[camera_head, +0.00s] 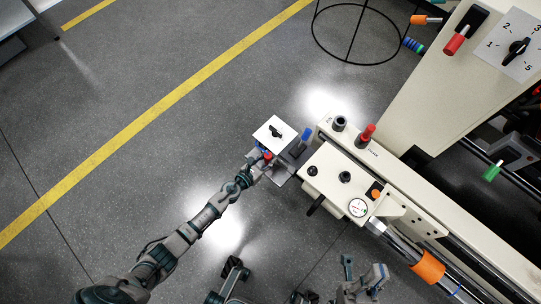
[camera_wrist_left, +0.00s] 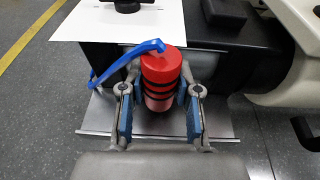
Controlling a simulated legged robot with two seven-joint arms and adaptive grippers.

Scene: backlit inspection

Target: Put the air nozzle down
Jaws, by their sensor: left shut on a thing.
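I take the red cylinder with black bands and a blue strap or lever to be the air nozzle (camera_wrist_left: 162,66); it also shows small in the head view (camera_head: 267,156). It stands upright in the left wrist view. My left gripper (camera_wrist_left: 160,120) is shut on it, with a blue-padded finger on each side. In the head view my left gripper (camera_head: 258,165) is at the near end of the machine, just below the white plate. A grey metal shelf (camera_wrist_left: 100,117) lies under the nozzle; its lower end is hidden. My right gripper (camera_head: 364,270) is low in the head view, fingers apart, empty.
A white plate with a black knob (camera_head: 266,136) stands just beyond the nozzle. The cream machine (camera_head: 330,172) with knobs and a gauge (camera_head: 358,207) is to the right. A blue handle (camera_head: 306,134) and a red one (camera_head: 368,131) stick up nearby.

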